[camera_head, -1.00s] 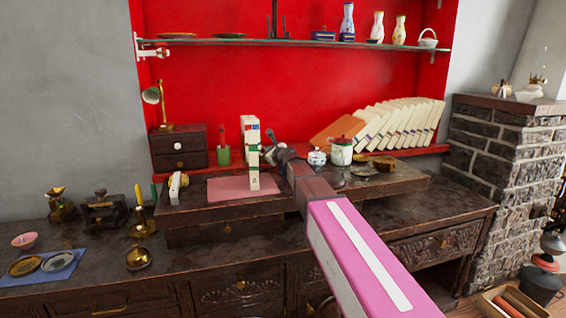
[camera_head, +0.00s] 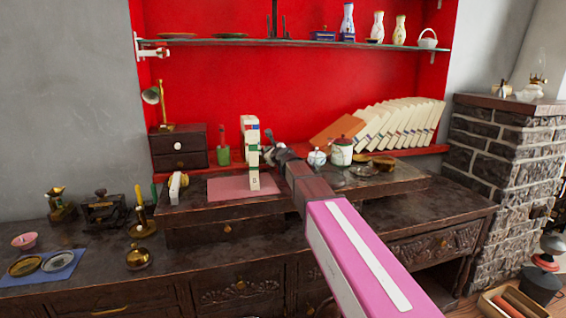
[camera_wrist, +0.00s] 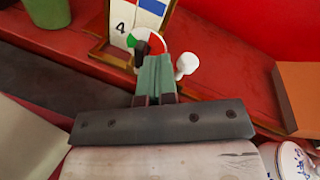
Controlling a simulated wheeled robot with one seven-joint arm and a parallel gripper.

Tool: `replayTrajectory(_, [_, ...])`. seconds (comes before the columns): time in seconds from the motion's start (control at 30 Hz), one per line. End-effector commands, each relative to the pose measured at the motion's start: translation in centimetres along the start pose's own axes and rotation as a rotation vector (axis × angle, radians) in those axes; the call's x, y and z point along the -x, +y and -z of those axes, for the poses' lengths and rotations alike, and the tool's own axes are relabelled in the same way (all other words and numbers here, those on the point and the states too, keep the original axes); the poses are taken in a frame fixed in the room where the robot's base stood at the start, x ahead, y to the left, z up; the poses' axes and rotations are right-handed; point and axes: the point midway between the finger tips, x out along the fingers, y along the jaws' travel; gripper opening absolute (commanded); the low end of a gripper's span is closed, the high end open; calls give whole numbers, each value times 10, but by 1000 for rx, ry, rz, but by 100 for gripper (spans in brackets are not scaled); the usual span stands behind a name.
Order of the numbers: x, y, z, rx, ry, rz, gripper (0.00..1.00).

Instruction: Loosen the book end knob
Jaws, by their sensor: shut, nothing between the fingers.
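A white knob (camera_wrist: 186,65) shows in the wrist view just right of my fingertips, beside a red, white and green round piece. Behind it stands a panel with a "4" and coloured blocks (camera_wrist: 128,22) in a wooden frame; I cannot tell whether the knob joins it. In the head view, a tall upright white stack with coloured marks (camera_head: 251,152) stands on the raised desk top. My gripper (camera_wrist: 155,68) is shut and empty, its greenish tips in front of the round piece; contact cannot be told. In the head view it is at the stack's right side, partly hidden.
A pink mat (camera_head: 225,189) lies under the stack. A green cup (camera_head: 223,156) and small drawer box (camera_head: 179,148) stand left. A lidded jar (camera_head: 341,152) and leaning books (camera_head: 400,128) stand right. The desk front (camera_head: 215,262) has free room.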

Motion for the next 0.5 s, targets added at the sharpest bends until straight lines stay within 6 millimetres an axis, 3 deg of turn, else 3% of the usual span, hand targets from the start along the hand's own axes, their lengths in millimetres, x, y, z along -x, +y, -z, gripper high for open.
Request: replayTrajectory(0.5, [0, -2, -11, 1, -1, 0, 0])
